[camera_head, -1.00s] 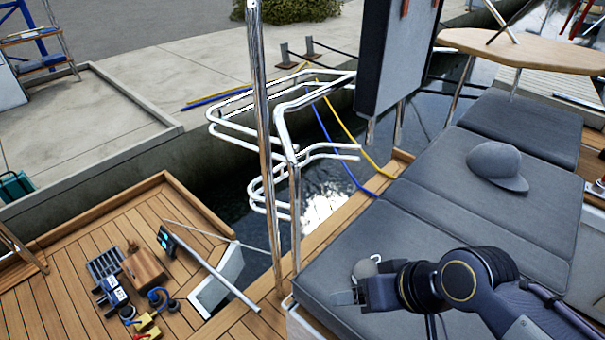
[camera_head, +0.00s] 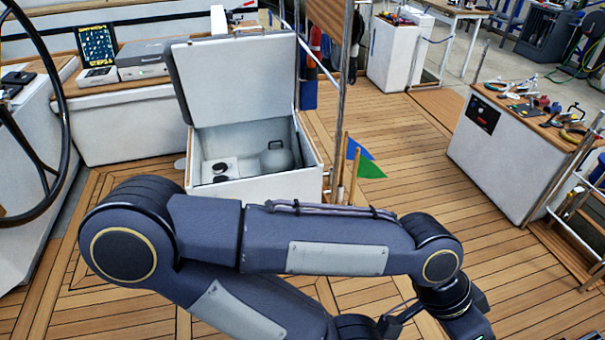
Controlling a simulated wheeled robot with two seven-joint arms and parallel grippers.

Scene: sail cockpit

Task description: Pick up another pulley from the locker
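The white locker (camera_head: 265,188) stands open on the deck, its lid (camera_head: 240,80) raised. Inside at the left, two small dark round items (camera_head: 220,170) lie on or beside a white surface; they may be pulleys, but they are too small to tell. A rounded grey container (camera_head: 277,157) with a top handle stands at the locker's right. One of my arms (camera_head: 335,245) crosses the foreground, its wrist running off the bottom edge at the right. Neither gripper's fingers show. The arm is in front of the locker, and the locker's front wall hides part of the floor inside.
A steering wheel (camera_head: 62,100) is at the left edge. Blue and green flags (camera_head: 370,168) on sticks stand right of the locker. A white workbench (camera_head: 505,150) with tools and small parts stands at the right. Teak deck (camera_head: 425,175) between them is clear.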

